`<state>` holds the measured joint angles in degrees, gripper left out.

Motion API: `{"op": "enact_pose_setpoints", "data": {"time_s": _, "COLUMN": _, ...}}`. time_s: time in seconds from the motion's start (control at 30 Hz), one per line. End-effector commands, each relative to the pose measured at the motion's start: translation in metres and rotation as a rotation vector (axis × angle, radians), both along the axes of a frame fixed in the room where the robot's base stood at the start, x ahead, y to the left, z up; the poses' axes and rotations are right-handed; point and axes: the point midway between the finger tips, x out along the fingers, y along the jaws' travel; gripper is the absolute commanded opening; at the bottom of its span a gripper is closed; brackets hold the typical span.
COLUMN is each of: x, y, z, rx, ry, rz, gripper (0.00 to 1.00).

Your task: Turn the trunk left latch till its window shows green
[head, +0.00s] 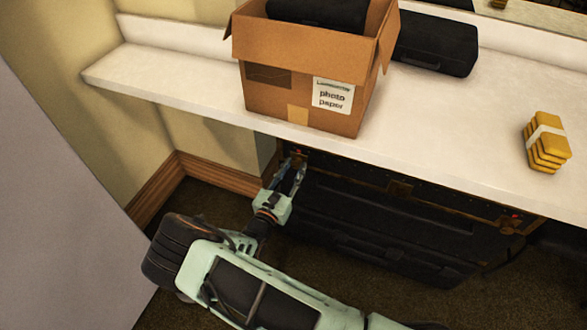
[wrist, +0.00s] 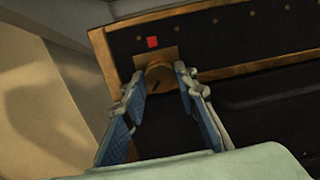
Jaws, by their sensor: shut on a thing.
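The black trunk (head: 385,215) with brass-coloured edging stands on the floor under the white shelf. In the wrist view its left latch (wrist: 158,73) is a round brass knob with a dark slot, on a brass plate. The small window (wrist: 152,42) above the knob shows red. My gripper (wrist: 159,83) has its two fingers on either side of the knob, shut on it. In the head view my gripper (head: 292,172) is at the trunk's left end, and the left latch is hidden there. The right latch (head: 510,227) has a small red spot above it.
On the shelf (head: 200,85) above are an open cardboard box (head: 290,108) labelled photo paper, a black case (head: 437,45) and a tied yellow stack (head: 545,145). The shelf edge overhangs the trunk. A wall with wooden skirting (head: 195,170) is close on the left.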

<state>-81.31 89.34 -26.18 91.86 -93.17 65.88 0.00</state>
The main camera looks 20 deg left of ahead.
Motion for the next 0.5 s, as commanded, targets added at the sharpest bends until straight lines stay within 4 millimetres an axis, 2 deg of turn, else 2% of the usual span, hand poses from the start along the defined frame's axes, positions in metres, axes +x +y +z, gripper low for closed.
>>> {"op": "enact_pose_setpoints", "data": {"time_s": 0.5, "x": -0.0007, "y": -0.0007, "z": -0.001, "rx": -0.446, "ry": 0.036, "rz": 0.001, "gripper": 0.03}}
